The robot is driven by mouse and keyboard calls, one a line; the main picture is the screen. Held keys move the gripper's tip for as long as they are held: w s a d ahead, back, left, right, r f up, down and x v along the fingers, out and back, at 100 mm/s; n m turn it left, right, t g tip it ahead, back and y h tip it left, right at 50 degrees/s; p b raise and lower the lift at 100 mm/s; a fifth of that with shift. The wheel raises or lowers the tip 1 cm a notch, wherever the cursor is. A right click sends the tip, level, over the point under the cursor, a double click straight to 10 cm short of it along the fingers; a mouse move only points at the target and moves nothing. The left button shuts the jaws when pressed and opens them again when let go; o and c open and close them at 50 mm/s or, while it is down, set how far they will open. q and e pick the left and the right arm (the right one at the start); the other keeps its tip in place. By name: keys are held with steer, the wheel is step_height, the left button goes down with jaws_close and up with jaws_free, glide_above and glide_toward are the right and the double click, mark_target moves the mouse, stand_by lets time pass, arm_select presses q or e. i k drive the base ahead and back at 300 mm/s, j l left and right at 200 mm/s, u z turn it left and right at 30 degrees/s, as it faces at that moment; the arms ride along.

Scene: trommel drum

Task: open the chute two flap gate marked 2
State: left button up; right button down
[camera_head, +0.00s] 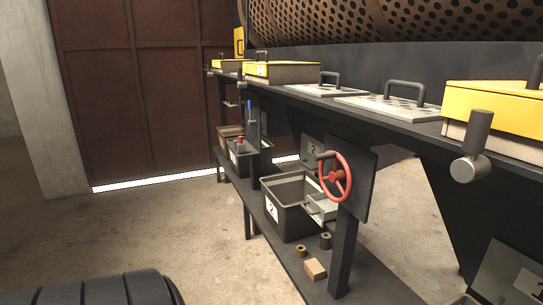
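A grey plate marked 2 (311,148) hangs under the bench at the middle of the head view, beside the red handwheel. It looks like the chute two flap gate. A short dark bar handle (326,155) shows at its right side. The handwheel and its dark panel hide part of the plate, so I cannot tell how far it is open. A dark grey bin marked 2 (270,207) stands on the lower shelf below it. Neither of my grippers is in view.
The red handwheel (347,178) is on a dark panel beside the gate. A small grey tray (321,208) sits at the bin's right side. A wooden block (315,269) lies on the shelf. A grey knob (480,130) sticks out at right.

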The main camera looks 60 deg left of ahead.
mark_target(310, 147)
steer(key=u, duration=1.5)
steer(key=i+j+z, duration=0.15)
steer(key=z, duration=0.25)
steer(key=i+j+z, duration=0.2)
steer(key=z, duration=0.15)
steer(key=i+j+z, duration=0.15)
steer(key=j+z, duration=0.25)
steer(key=i+j+z, duration=0.1)
steer(key=j+z, duration=0.15)
steer(key=z, duration=0.15)
